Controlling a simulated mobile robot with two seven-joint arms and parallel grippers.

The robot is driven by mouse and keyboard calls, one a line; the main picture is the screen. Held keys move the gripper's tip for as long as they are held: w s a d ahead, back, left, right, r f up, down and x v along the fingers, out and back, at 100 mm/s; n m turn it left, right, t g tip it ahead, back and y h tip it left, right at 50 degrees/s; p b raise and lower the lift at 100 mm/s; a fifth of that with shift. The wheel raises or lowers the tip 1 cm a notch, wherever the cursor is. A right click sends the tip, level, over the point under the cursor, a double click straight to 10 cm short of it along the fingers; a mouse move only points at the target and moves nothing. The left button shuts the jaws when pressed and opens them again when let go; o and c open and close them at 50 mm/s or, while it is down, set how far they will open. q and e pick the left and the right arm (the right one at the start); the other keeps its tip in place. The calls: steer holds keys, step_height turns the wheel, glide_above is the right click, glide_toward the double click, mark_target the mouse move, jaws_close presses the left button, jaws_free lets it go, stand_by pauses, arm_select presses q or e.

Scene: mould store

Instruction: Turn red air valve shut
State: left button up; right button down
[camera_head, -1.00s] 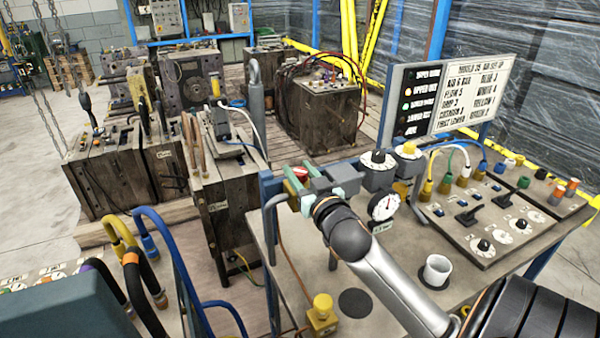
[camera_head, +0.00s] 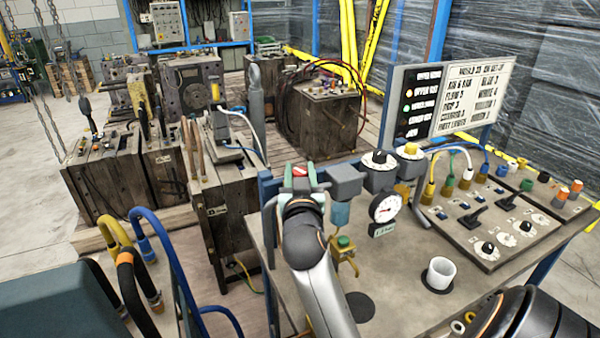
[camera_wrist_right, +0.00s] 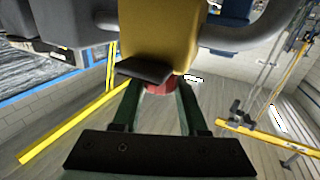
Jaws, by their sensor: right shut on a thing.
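The red air valve (camera_head: 300,171) shows as a small red part at the left end of the row of air fittings on the bench's back edge. My right gripper (camera_head: 301,181) is shut on it, one green finger on each side. In the right wrist view, the red part (camera_wrist_right: 159,86) sits between the green fingers (camera_wrist_right: 160,95), below a yellow-brass block (camera_wrist_right: 160,35) and a dark tab (camera_wrist_right: 143,70). The valve's far side and its exact angle are hidden. My left gripper is not in view.
A grey block (camera_head: 346,181), a pressure gauge (camera_head: 385,209) and a blue bowl (camera_head: 341,213) are close right of my gripper. A white cup (camera_head: 440,273) stands on the bench (camera_head: 400,300). Blue and yellow hoses (camera_head: 160,250) rise at the left.

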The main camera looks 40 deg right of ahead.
steer(key=shift+c, duration=2.2)
jaws_free()
